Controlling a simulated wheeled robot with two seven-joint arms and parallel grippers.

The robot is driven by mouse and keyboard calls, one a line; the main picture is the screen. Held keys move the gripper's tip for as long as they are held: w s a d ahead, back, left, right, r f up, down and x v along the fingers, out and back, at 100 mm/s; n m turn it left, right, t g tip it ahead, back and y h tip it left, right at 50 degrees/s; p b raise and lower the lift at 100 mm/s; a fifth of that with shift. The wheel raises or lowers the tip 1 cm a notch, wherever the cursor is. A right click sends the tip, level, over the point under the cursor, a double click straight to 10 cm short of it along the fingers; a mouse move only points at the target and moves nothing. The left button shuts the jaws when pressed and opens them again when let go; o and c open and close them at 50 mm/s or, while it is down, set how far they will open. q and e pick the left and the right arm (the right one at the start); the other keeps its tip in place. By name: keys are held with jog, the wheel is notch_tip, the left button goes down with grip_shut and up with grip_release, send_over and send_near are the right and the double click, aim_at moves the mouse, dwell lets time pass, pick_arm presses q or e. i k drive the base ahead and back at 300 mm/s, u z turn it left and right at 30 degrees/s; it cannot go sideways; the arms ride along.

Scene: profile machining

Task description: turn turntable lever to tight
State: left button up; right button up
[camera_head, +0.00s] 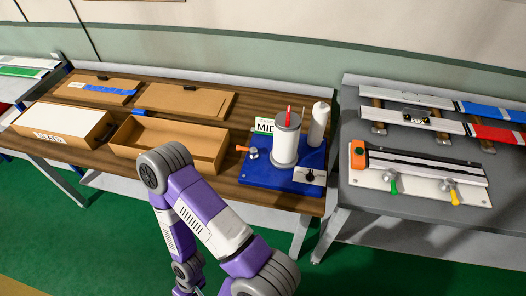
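A blue base plate (262,172) sits at the right end of the wooden table. A black knob (310,176) is on a white block at the base's front right. A label reading "MID" (264,126) stands behind the lever. Neither gripper is in view; only purple and white links of my arm show in front of the table.
An open cardboard box (168,137) and a closed box labelled "SEALS" (62,122) stand left of the base. A white bottle-like cylinder (319,124) is at its back right. A grey table (360,220) with a clamp fixture (420,172) stands to the right, across a gap.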

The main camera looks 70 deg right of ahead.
aim_at(254, 153)
jog(key=k, duration=0.35)
jog(key=z, duration=0.9)
